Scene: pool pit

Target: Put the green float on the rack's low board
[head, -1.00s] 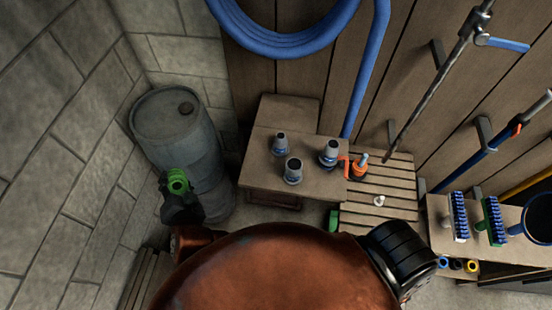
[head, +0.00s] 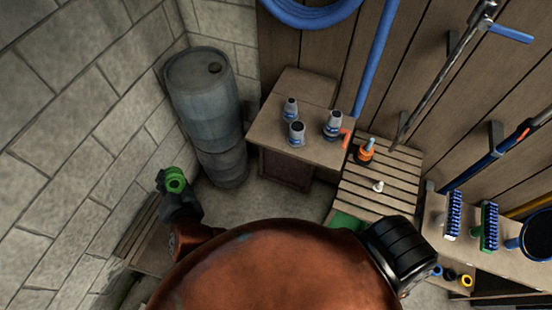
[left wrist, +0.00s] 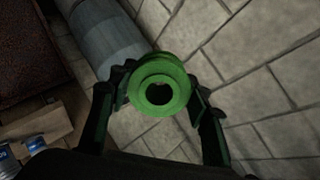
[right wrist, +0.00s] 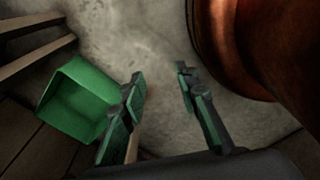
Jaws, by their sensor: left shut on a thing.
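The green float (head: 175,179) is a thick round ring with a dark hole, at the left of the head view. My left gripper (head: 174,184) is shut on it and holds it in the air before the stone wall. In the left wrist view the float (left wrist: 160,72) sits between both fingers. The rack (head: 468,236) appears to be the wooden shelving at the right, with brushes on its upper board. Small blue, dark and yellow round pieces show on a lower level (head: 452,283), partly cut off. My right gripper (right wrist: 158,80) is open and empty over the floor.
A blue-grey barrel (head: 205,110) stands in the corner. Several grey fittings stand on a wooden box (head: 320,150). A slatted bench (head: 385,178) holds an orange-and-blue item. A green bin (right wrist: 78,98) is left of my right gripper. A blue hose hangs on the wall.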

